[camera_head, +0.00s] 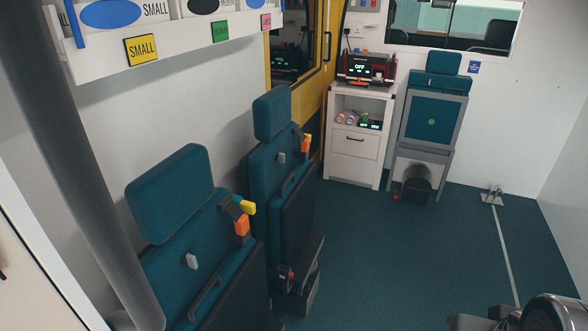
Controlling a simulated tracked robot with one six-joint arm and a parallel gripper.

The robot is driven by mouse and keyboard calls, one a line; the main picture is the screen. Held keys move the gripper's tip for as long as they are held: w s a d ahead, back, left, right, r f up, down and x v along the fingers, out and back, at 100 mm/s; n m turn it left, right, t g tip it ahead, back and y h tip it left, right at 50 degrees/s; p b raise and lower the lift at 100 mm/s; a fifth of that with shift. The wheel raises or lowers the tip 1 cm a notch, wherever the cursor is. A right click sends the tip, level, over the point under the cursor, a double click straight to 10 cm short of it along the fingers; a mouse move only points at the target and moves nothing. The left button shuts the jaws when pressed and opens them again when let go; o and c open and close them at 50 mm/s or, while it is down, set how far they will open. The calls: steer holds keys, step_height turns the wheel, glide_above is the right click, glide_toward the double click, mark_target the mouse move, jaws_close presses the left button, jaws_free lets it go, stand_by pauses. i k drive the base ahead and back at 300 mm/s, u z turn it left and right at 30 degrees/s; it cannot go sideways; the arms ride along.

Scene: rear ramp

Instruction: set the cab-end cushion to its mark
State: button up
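At the cab-end wall stands a teal seat with a grey frame. Its flat teal cushion panel (432,121) looks folded upright and carries a small green dot (431,122) near its middle. A teal headrest (443,63) is above it. I cannot tell whether the green dot is the mark. A rounded metallic part and dark pieces show at the bottom right corner; I cannot make out gripper fingers there.
Two teal folded seats (168,194) (271,116) with orange buckles line the left wall. A white cabinet (356,150) with a red device (366,70) stands left of the cab-end seat. A dark bin (417,190) sits below that seat. The teal floor (420,255) is mostly clear.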

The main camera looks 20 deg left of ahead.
mark_target(292, 208)
steer(key=z, duration=0.1)
steer(key=i, duration=1.65)
steer(key=u, duration=2.9)
